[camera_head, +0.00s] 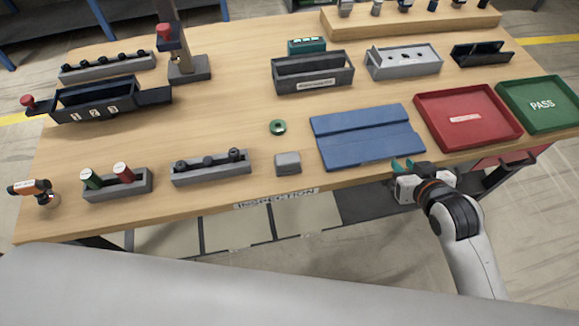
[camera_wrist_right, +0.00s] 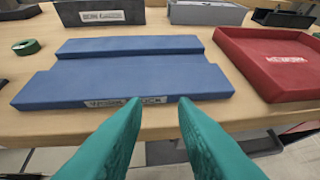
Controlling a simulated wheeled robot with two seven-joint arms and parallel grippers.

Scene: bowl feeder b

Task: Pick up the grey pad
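The grey pad (camera_head: 288,163) is a small grey block lying on the table near its front edge, left of the blue block (camera_head: 367,136). I cannot make out the pad in the right wrist view. My right gripper (camera_head: 402,164) is in front of the table's front edge, right of the pad and well apart from it. Its two green fingers (camera_wrist_right: 160,108) are spread with nothing between them, pointing at the front of the blue block. My left gripper does not show in either view.
A green ring (camera_head: 278,127) lies behind the pad. A grey holder (camera_head: 211,168) with black knobs stands left of it. A red tray (camera_head: 468,117) and a green PASS tray (camera_head: 543,104) are at the right. Dark and grey bins stand behind. Bare wood surrounds the pad.

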